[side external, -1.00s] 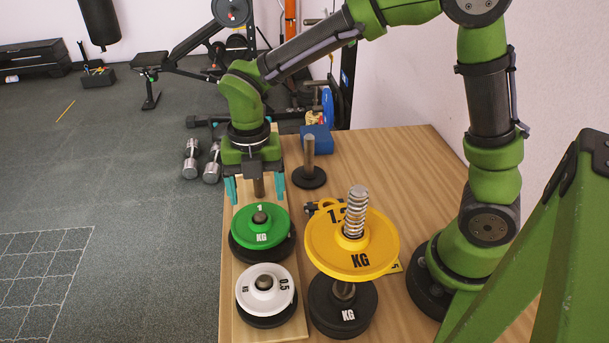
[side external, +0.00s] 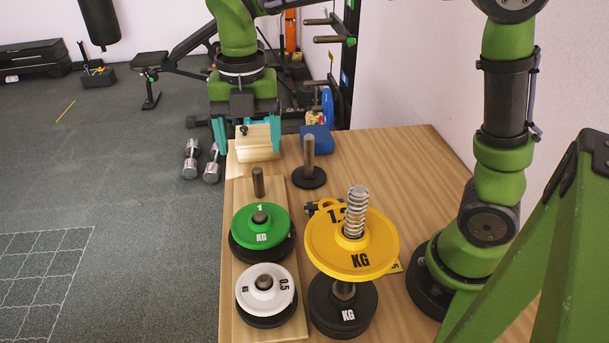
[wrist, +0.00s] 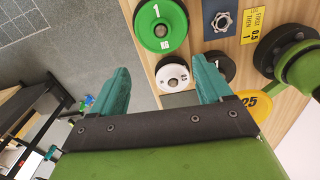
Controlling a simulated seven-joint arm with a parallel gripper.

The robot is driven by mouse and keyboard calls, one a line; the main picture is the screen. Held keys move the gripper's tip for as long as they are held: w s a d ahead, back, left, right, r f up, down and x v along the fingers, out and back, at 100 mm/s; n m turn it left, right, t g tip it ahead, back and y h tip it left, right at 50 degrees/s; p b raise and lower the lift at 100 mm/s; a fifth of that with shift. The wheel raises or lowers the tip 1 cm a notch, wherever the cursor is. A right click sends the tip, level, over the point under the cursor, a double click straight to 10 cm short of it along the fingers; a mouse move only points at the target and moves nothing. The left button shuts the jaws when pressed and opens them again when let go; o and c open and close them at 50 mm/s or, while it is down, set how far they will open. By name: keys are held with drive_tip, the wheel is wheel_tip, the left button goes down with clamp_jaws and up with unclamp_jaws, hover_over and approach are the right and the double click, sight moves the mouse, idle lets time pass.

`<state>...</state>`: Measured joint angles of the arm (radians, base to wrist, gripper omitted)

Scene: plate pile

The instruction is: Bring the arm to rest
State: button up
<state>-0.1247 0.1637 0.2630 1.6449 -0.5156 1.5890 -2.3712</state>
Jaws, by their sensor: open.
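My gripper (side external: 247,142) is open with teal fingers, raised above the far left end of the table. In the wrist view my gripper (wrist: 160,84) shows nothing held between its fingertips. A green 1 KG plate (side external: 245,232) sits over a dark plate around a post on the wooden board (side external: 238,330). A white 0.5 plate (side external: 251,299) sits over another dark plate nearer the camera. Both also show in the wrist view, the green plate (wrist: 153,35) and the white plate (wrist: 164,84). A bare post (side external: 258,182) stands at the board's far end.
A yellow plate (side external: 375,253) sits around a spring-wrapped post above dark plates (side external: 343,317). A bare post on a round base (side external: 309,152) and a blue block (side external: 317,139) stand farther back. A wooden block (side external: 257,146) shows between my fingers, apparently behind.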

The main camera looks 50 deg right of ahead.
drive_tip(key=s+d+m+t+y, duration=0.1)
drive_tip(key=s+d+m+t, duration=0.2)
drive_tip(key=m, duration=1.2)
drive_tip(key=s+d+m+t+y, duration=0.1)
drive_tip(key=s+d+m+t, duration=0.3)
drive_tip(key=m, duration=1.1)
drive_tip(key=s+d, duration=0.3)
drive_tip(key=s, duration=0.2)
drive_tip(key=shift+s, duration=0.3)
